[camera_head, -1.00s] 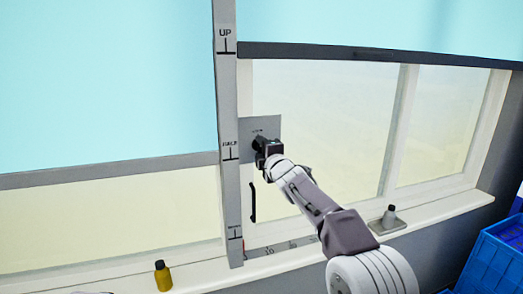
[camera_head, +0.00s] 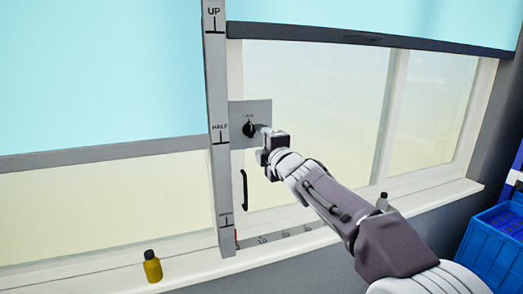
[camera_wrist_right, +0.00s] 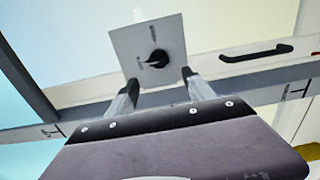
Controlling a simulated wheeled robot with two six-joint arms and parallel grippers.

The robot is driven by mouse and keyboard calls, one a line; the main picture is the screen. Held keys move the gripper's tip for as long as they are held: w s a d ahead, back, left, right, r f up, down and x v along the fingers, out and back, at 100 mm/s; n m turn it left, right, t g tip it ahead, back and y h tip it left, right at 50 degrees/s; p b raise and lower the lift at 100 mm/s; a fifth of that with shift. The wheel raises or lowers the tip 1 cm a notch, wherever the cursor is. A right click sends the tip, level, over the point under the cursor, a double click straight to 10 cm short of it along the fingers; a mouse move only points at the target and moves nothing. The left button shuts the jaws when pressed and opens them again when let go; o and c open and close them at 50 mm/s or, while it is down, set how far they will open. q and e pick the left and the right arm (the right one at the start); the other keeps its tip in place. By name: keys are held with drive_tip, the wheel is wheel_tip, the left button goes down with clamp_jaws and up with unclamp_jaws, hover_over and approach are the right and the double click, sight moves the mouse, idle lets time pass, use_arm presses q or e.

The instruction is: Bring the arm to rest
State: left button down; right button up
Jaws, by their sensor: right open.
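My right gripper (camera_head: 262,133) is just right of and below the black rotary knob (camera_head: 249,129) on a grey plate (camera_head: 262,108). In the right wrist view the two fingers of this gripper (camera_wrist_right: 160,80) are spread apart with nothing between them. The knob (camera_wrist_right: 158,58) shows beyond the fingertips, clear of them, with its pointer to the left in that view. My left gripper is in neither view.
A grey post (camera_head: 216,80) marked UP and HALF stands left of the plate. Two blue blinds hang by the window. A black handle (camera_head: 244,190) is below the plate. A yellow bottle (camera_head: 152,266) and a grey bottle (camera_head: 382,202) stand on the sill. A blue crate (camera_head: 495,245) is at right.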

drive_tip(key=d+m+h+p, duration=0.2)
drive_tip(key=d+p, duration=0.1)
drive_tip(key=d, duration=0.3)
drive_tip(key=s+d+f+m+g+h+p, duration=0.1)
drive_tip(key=s+d+f+m+g+h, duration=0.2)
drive_tip(key=f, duration=0.7)
drive_tip(key=s+d+f+m+g+p, duration=0.1)
drive_tip(key=s+d+f+m+g, duration=0.35)
drive_tip(key=f, duration=0.45)
drive_tip(key=s+d+f+m+g, duration=0.1)
drive_tip(key=s+f+m+g, duration=0.3)
drive_tip(key=s+f, duration=0.5)
drive_tip(key=s+f+m+g, duration=0.4)
drive_tip(key=s+f+m, duration=0.4)
drive_tip(key=s, duration=0.9)
drive_tip(key=shift+s+d+f+m+p, duration=0.35)
drive_tip(key=shift+s+d+f+p, duration=0.1)
drive_tip(key=shift+f, duration=0.3)
